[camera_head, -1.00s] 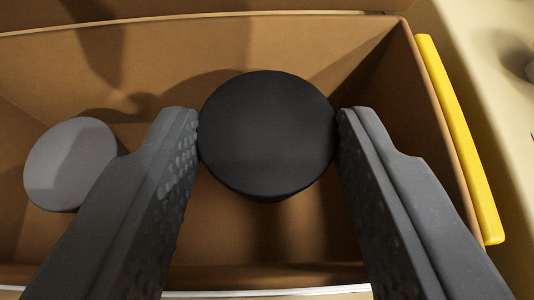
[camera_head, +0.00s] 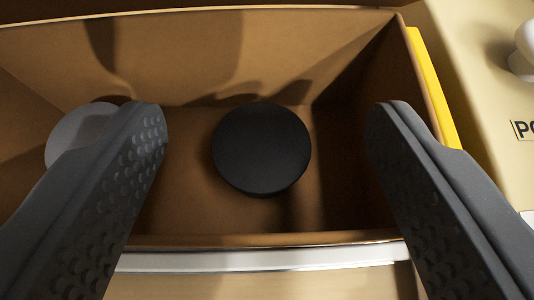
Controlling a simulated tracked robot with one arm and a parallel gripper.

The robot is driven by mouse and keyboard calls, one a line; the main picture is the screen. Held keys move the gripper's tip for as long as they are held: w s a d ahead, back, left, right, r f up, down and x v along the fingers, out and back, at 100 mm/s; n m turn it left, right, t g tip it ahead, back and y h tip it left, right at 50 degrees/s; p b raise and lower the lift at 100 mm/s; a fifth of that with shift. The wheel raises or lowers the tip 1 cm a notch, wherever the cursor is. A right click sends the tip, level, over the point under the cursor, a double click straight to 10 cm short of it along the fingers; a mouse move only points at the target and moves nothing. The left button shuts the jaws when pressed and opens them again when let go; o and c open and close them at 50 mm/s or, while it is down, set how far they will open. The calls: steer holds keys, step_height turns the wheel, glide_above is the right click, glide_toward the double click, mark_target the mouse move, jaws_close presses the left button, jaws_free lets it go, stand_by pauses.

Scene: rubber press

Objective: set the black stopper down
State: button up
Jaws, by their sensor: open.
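The black stopper (camera_head: 261,148) is a round dark disc. It rests on the floor of a brown open box (camera_head: 200,240), near the middle of its visible part. My gripper (camera_head: 266,115) is open, with one dark, studded finger on each side of the stopper. There is a clear gap between the stopper and each finger. Nothing is held between the fingers.
A grey round piece (camera_head: 78,135) lies in the box at left, partly hidden by my left finger. A yellow strip (camera_head: 432,85) runs along the box's right side. A cream surface with a white knob (camera_head: 525,50) and partly visible lettering is beyond it.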

steer(key=v, duration=1.1)
steer(key=shift+p, duration=0.35)
steer(key=shift+s, duration=0.1)
steer(key=d+r+n+t+y, duration=0.1)
steer(key=d+r+y, duration=0.15)
steer(key=r, duration=1.15)
steer(key=d+r+y, duration=0.1)
steer(key=d+r, duration=0.2)
steer(key=r, duration=1.1)
steer(key=s+d+r+t+h, duration=0.1)
steer(key=s+d+r, duration=0.4)
steer(key=d+r, duration=0.3)
steer(key=s+d+r+t+h, duration=0.1)
steer(key=s+d+r, duration=0.5)
steer(key=d+r, duration=0.3)
step_height(320, 180, up, 3)
steer(key=shift+s+d+r+h, duration=0.1)
steer(key=shift+s+d+h, duration=0.15)
steer(key=shift+h, duration=0.1)
